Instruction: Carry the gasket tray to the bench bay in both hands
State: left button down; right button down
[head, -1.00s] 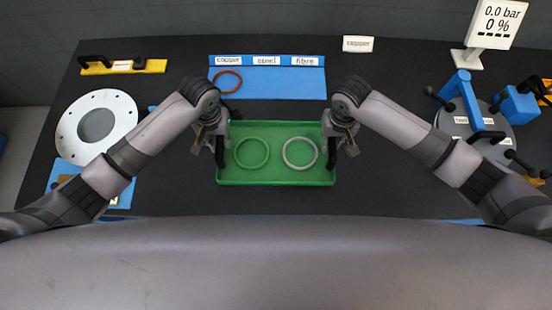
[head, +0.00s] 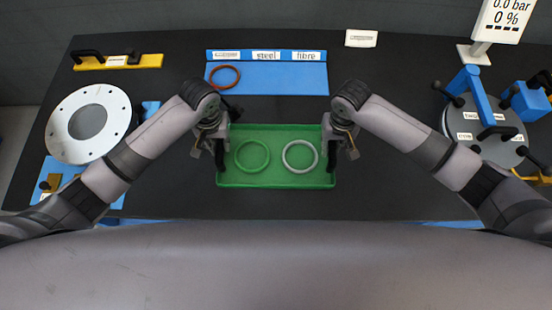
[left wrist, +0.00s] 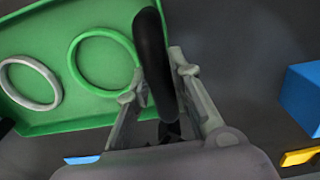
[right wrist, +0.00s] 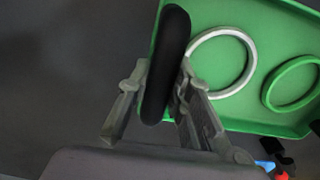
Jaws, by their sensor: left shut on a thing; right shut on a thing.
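The green gasket tray (head: 276,172) is held level in front of me, over the dark bench; its height above the bench is hard to tell. A green ring (head: 237,156) lies in its left half and a pale grey ring (head: 285,157) in its right half. My left gripper (head: 220,150) is shut on the black handle (left wrist: 152,60) at the tray's left end. My right gripper (head: 331,152) is shut on the black handle (right wrist: 167,65) at its right end. The wrist views show each handle between the fingers.
A blue board (head: 270,80) labelled steel and fibre, with a brown ring (head: 211,77), lies beyond the tray. A white flange (head: 55,125) stands left. A round blue-handled assembly (head: 465,120) and gauge display (head: 497,20) stand right. Bare bench (head: 390,85) lies between.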

pick_arm(q)
jog(key=c, duration=1.4)
grip_release()
jog(key=shift+c, duration=0.2)
pick_arm(e)
jog(key=c, duration=1.4)
grip_release()
jog(key=shift+c, duration=0.2)
pick_arm(q)
notch_tip(320, 180, up, 12)
pick_arm(e)
notch_tip(320, 180, up, 12)
pick_arm(q)
jog(key=shift+s+f, duration=0.1)
pick_arm(e)
jog(key=shift+s+f, duration=0.1)
jog(key=shift+s, duration=0.05)
